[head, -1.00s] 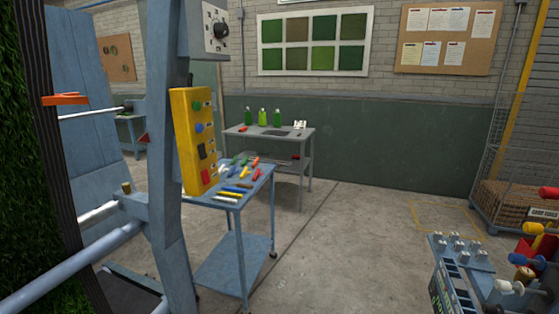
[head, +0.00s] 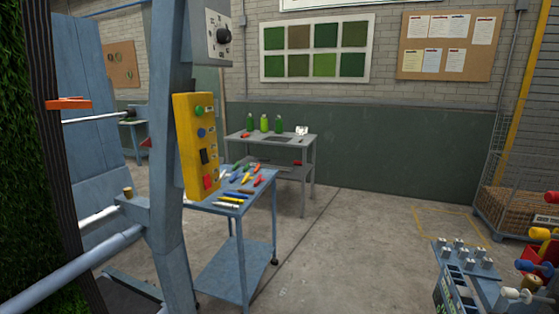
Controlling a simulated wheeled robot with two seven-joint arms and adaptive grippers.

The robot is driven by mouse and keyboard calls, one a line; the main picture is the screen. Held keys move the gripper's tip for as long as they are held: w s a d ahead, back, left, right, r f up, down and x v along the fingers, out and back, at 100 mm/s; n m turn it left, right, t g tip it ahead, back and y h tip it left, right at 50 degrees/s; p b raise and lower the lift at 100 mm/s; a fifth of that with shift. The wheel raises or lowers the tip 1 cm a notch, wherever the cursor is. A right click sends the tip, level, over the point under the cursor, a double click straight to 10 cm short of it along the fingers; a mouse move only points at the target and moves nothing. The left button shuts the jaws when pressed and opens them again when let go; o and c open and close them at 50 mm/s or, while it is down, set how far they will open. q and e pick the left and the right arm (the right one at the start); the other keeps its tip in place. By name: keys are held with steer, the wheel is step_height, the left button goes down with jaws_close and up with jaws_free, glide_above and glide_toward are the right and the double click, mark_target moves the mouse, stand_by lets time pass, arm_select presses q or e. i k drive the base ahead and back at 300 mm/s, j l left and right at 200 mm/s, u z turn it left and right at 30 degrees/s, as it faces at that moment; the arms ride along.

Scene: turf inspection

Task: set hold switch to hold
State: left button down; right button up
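A yellow control box (head: 186,147) is fixed to the blue-grey upright post (head: 168,200) at left centre. Its face carries a green button (head: 199,111), a blue button (head: 202,133), a black switch (head: 204,156) and a red element (head: 208,181). Small labels beside them are too small to read. Above it, a grey box (head: 217,40) has a round black knob (head: 224,35) on a marked plate. I cannot tell which control is the hold switch or how it is set. Neither of my grippers is in view.
A blue cart (head: 235,262) with several coloured tools stands right of the post. A grey bench (head: 305,141) with green bottles is behind it. A blue rack (head: 462,284) and a wire cage (head: 500,200) are at right. The middle floor (head: 350,255) is clear.

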mark_target(207, 184)
steer(key=u, duration=0.4)
steer(key=i+l+u, duration=0.15)
steer(key=u, duration=0.3)
steer(key=l+u, duration=0.1)
steer(key=u, duration=0.3)
steer(key=l+u, duration=0.1)
steer(key=u, duration=0.35)
steer(key=i+l+u, duration=0.1)
steer(key=u, duration=0.3)
steer(key=l+z, duration=0.2)
steer(key=z, duration=0.2)
steer(key=l+z, duration=0.2)
steer(key=z, duration=0.25)
steer(key=i+l+z, duration=0.15)
steer(key=z, duration=0.25)
